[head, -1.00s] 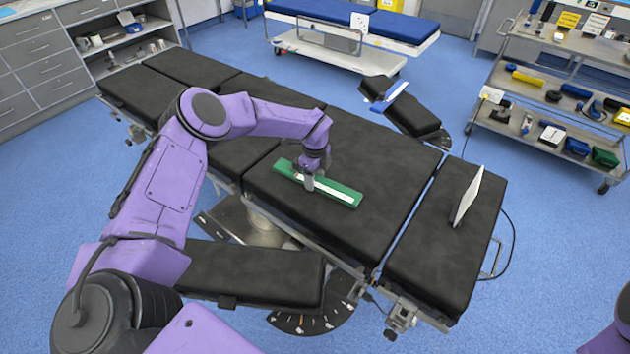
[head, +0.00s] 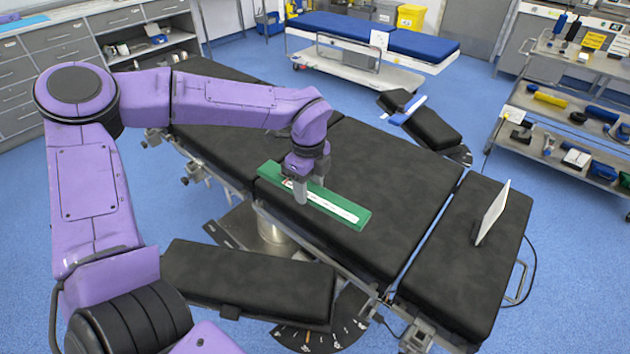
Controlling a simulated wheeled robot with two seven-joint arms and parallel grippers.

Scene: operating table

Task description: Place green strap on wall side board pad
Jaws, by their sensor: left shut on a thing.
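The green strap (head: 338,202) is a long green piece with a white strip along its top. It shows over the middle section of the black operating table (head: 400,180). My left gripper (head: 301,192) points down and is shut on the strap near its middle, and its fingers hide part of it. The strap appears held a little above the table top. A black side board pad (head: 432,130) stands out from the table's far side, with a blue and white piece (head: 408,110) across its outer part. Another black side board pad (head: 248,280) is on the near side. My right gripper is out of view.
A white upright panel (head: 493,212) stands on the right table section. A bed with blue mattress (head: 350,32) is at the back. A shelf cart (head: 560,115) is at the right, and grey cabinets are at the left. Blue floor separates them.

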